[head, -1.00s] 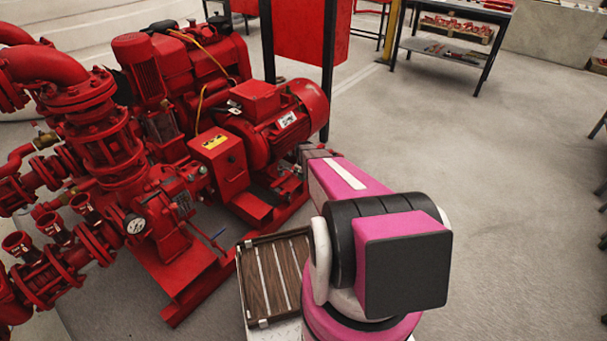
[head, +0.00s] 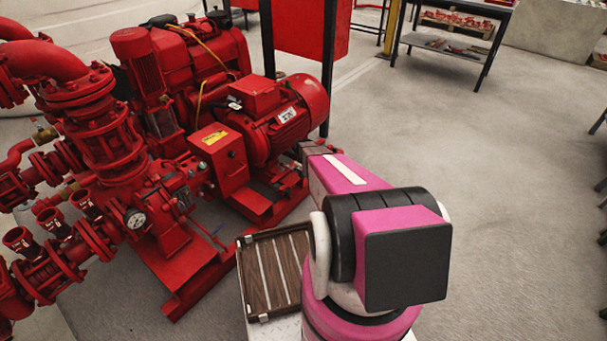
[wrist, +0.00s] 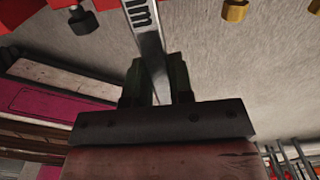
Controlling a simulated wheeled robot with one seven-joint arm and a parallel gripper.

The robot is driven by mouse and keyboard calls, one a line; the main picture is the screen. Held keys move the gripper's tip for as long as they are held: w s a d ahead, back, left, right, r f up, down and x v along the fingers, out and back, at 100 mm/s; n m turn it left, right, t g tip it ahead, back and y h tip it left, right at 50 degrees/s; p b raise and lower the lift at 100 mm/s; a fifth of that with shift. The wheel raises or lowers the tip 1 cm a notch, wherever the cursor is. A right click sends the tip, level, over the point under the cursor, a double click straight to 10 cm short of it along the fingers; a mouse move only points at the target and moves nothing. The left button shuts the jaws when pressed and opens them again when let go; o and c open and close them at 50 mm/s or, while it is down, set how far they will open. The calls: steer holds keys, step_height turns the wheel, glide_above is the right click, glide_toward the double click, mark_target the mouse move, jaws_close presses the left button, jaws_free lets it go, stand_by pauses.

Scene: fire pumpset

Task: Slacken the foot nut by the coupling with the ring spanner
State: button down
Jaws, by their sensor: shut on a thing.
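My gripper (wrist: 157,88) is shut on the ring spanner (wrist: 146,35), a flat steel bar with dark "mm" lettering. The spanner runs away from the fingers past the top edge of the wrist view, so its ring end is out of sight. I cannot tell which is the foot nut. In the head view my arm reaches to the foot of the red motor (head: 288,115), near the coupling guard box (head: 219,158); the gripper tips and spanner are hidden there.
The red pump (head: 165,215) with pipes and a gauge stands left on red base rails (head: 190,280). A wooden slatted tray (head: 272,275) lies in front of the rails, beside my arm. A dark workbench (head: 440,52) stands at the back right.

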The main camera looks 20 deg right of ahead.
steer(key=shift+f, duration=1.15)
steer(key=w+d+n, duration=0.4)
steer(key=w+n, duration=0.1)
steer(key=shift+w, duration=0.25)
stand_by(0.9)
steer(key=shift+s, duration=0.3)
stand_by(0.3)
steer(key=shift+r, duration=0.2)
steer(key=shift+r, duration=2.35)
steer(key=shift+d, duration=0.1)
